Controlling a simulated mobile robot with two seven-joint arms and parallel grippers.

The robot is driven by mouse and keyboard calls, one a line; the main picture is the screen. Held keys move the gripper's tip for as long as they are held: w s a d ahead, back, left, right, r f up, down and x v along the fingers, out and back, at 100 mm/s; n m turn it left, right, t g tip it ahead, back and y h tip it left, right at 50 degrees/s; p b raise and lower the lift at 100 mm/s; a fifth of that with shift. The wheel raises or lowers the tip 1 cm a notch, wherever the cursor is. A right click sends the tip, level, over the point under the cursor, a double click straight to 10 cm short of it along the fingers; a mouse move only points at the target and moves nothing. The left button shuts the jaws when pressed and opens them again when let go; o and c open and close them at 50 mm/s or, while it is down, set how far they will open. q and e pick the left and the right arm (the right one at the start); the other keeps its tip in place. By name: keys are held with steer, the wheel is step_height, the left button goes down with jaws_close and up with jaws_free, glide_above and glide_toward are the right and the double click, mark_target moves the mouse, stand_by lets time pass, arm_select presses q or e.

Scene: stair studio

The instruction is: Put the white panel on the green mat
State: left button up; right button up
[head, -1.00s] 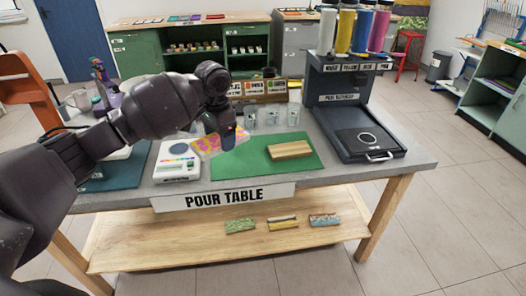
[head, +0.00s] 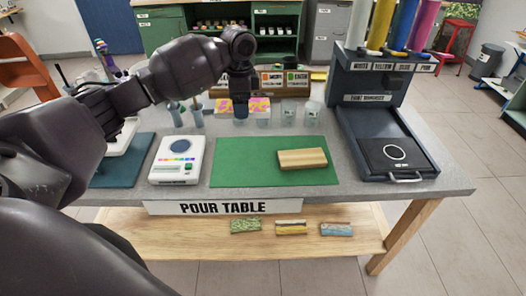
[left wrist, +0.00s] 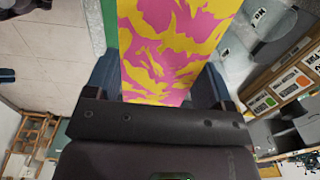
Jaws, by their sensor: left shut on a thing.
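My left gripper (head: 241,110) is shut on a pink-and-yellow patterned panel (head: 261,104), holding it above the table behind the mat. The panel fills the upper middle of the left wrist view (left wrist: 165,45), between my fingers. Its other face is hidden. The green mat (head: 240,173) lies flat on the pour table. A tan wooden block (head: 302,159) lies on its right part; the left part is bare. I see no plainly white panel. My right gripper is not in view.
A white scale (head: 176,160) stands left of the mat. Clear cups (head: 288,114) stand behind it, close to the held panel. A dark dispenser (head: 375,120) stands at the right. Three patterned pieces (head: 291,228) lie on the lower shelf.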

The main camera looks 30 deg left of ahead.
arm_select(q)
glide_above(245, 159)
step_height(245, 159, down, 6)
step_height(245, 159, down, 6)
steer(key=shift+f+b, duration=0.1)
steer(key=shift+b, duration=0.65)
steer(key=shift+f, duration=0.4)
step_height(245, 159, down, 5)
steer(key=shift+f+b, duration=0.1)
steer(key=shift+b, duration=0.45)
steer(key=shift+f, duration=0.25)
steer(key=shift+r, duration=0.1)
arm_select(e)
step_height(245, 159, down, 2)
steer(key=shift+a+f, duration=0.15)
arm_select(q)
steer(key=o, duration=1)
steer(key=shift+c, duration=0.2)
steer(key=shift+o, duration=0.3)
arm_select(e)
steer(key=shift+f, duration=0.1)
